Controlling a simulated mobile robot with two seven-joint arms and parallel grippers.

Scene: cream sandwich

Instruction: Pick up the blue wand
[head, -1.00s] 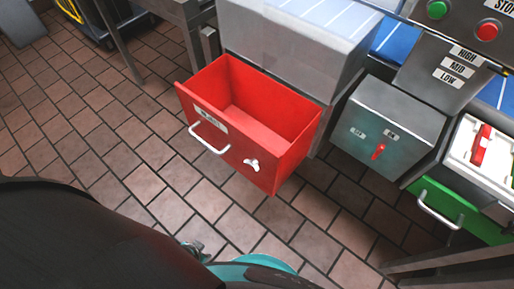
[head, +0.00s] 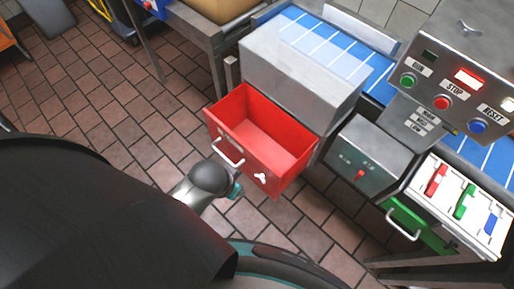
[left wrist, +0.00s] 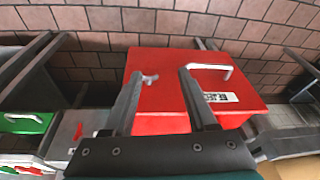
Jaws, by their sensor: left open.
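A blue upright piece (head: 493,222), probably the blue wand, stands in the white holder (head: 468,240) at the right of the head view, beside a green piece (head: 465,201) and a red piece (head: 437,179). My left gripper (left wrist: 162,74) is open and empty in the left wrist view, its two fingers in front of the red drawer's front, well away from the blue piece. In the head view, a grey arm part of mine hides beside the drawer, and the fingers cannot be made out. My right gripper does not show.
The red drawer (head: 262,150) stands open and empty, with a white handle (head: 228,153) and a white key-like knob. A grey box with a red switch (head: 360,175) and a green drawer (head: 420,228) lie between it and the holder. A button panel (head: 455,80) rises behind.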

